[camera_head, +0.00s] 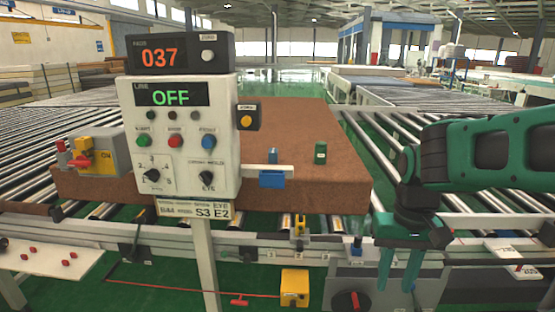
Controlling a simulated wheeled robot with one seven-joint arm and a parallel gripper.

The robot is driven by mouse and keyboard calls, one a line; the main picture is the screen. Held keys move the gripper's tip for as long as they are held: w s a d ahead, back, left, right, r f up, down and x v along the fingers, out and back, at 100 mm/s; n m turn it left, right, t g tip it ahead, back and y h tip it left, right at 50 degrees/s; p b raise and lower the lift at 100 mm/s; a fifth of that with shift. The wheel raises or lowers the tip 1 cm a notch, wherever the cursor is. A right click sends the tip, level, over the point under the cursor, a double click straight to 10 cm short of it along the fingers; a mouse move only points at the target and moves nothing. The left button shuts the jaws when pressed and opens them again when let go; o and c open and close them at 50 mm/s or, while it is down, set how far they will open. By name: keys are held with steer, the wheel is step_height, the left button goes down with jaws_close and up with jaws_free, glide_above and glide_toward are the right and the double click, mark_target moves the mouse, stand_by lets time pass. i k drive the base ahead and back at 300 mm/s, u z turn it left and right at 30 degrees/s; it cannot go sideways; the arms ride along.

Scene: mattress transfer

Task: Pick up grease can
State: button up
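A small green can (320,152) with a dark top and a light label mark stands upright on the brown mattress (290,120), near its front right; it looks like the grease can, though its label is too small to read. My gripper (398,280) hangs at the lower right with its two teal fingers pointing down and apart, nothing between them. It is to the right of the can and lower in the picture, in front of the conveyor edge, not touching the can.
A control panel (180,135) on a post, reading 037 and OFF, hides the mattress's left part. A small blue object (272,156) stands left of the can, above a blue bracket (271,179).

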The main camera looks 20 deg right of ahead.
mark_target(320, 147)
steer(key=u, duration=0.8)
steer(key=k, duration=1.15)
steer(key=z, duration=1.15)
steer(key=i, duration=1.5)
steer(key=u, duration=0.05)
